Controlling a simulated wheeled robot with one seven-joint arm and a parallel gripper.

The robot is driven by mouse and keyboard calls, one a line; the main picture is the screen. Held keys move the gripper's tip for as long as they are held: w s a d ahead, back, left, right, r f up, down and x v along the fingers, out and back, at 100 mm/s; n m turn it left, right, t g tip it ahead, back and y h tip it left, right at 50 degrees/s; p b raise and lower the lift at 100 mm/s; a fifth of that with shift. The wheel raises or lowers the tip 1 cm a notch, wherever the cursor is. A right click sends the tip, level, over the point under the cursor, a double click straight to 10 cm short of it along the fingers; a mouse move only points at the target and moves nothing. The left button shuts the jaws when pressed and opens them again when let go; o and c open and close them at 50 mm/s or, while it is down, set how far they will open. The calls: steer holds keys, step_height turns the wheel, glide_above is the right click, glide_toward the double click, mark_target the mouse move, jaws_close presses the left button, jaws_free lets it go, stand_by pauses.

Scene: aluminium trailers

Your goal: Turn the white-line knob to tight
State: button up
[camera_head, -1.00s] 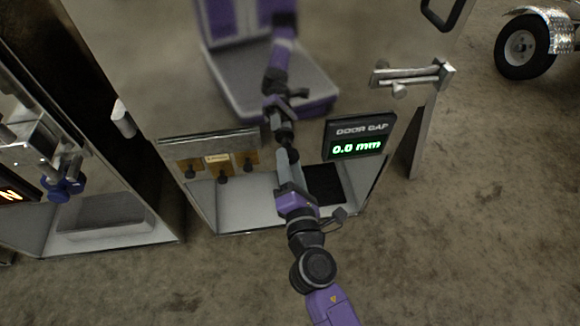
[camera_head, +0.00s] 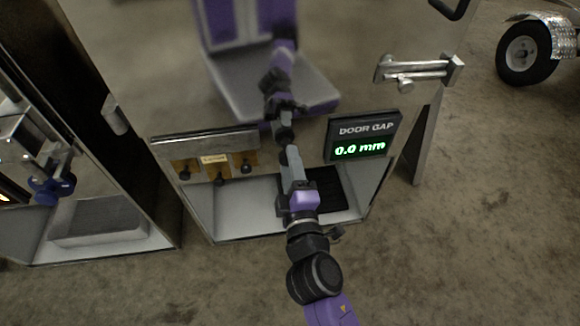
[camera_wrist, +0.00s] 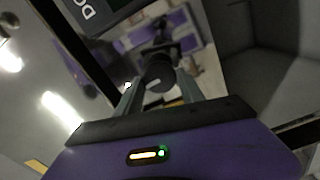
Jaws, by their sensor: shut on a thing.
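My gripper (camera_head: 291,152) points at the front of a shiny metal cabinet, just left of the DOOR GAP display (camera_head: 361,136). In the wrist view its two grey fingers (camera_wrist: 158,90) are shut on a dark round knob (camera_wrist: 158,73), one finger on each side. No white line can be made out on this knob. In the head view the gripper hides the knob. The display reads 0.0 mm in green.
Several small black knobs (camera_head: 219,181) on tan plates sit left of my gripper. A latch bar (camera_head: 417,71) is at the upper right. An open compartment with a blue knob (camera_head: 52,188) stands at left. The mirror-like door reflects my body.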

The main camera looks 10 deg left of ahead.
steer(key=shift+f+m, duration=0.1)
steer(key=shift+m, duration=0.3)
steer(key=o, duration=1.3)
steer(key=shift+o, duration=0.2)
steer(key=v, duration=0.7)
steer(key=shift+s, duration=0.35)
steer(key=shift+d, duration=0.1)
